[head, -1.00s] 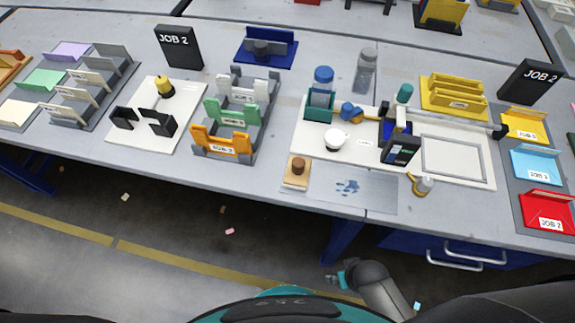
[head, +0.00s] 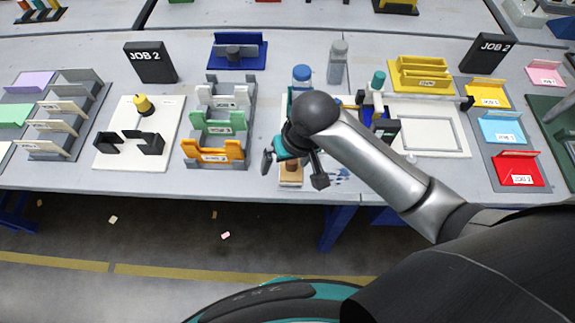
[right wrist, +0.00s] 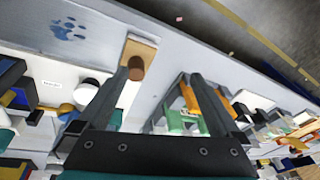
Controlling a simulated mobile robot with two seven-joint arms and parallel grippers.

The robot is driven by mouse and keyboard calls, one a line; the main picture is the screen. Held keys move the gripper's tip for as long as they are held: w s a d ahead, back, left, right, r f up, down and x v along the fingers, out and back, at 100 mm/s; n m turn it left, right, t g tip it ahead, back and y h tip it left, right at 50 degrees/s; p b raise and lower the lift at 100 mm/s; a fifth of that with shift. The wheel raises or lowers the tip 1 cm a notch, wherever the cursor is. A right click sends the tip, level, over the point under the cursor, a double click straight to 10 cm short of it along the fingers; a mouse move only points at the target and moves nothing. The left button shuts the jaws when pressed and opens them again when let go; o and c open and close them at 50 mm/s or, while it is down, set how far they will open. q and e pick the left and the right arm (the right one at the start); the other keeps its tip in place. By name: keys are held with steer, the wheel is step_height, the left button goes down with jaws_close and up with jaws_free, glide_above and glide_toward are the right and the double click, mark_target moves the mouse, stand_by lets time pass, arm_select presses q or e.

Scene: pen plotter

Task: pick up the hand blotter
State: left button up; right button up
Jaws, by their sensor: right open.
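The hand blotter, a light wooden block with a brown round knob, sits at the table's front edge; in the head view (head: 290,180) its upper part is partly hidden by my right gripper. My right gripper (head: 293,170) is open and empty above it, with one finger to each side in that view. In the right wrist view the blotter (right wrist: 143,47) shows whole, its knob near the tip of the left finger and not centred between the open fingers (right wrist: 165,75). I cannot tell whether a finger touches it. My left gripper is not in view.
A grey plate with blue ink spots (right wrist: 70,28) lies beside the blotter. An orange-fronted card rack (head: 213,155) stands to the left. Clear table lies between rack and blotter.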

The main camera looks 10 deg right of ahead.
mark_target(292, 164)
steer(key=w+d+r+m+h, duration=0.2)
steer(key=w+d+r, duration=0.1)
steer(key=r, duration=0.2)
steer(key=shift+g, duration=0.4)
steer(key=f, duration=0.3)
steer(key=w+f+b, duration=0.1)
steer(key=f, duration=0.2)
steer(key=f+b, duration=0.1)
steer(key=f, duration=0.3)
steer(key=shift+w, duration=0.25)
steer(key=f+b, duration=0.1)
steer(key=f, duration=0.1)
steer(key=f+b, duration=0.1)
steer(key=f, duration=0.2)
steer(key=shift+w+a+f, duration=0.15)
steer(key=shift+w+f, duration=0.05)
steer(key=shift+c, duration=0.4)
steer(key=c, duration=1.1)
steer(key=shift+c, duration=0.2)
steer(key=shift+r, duration=0.15)
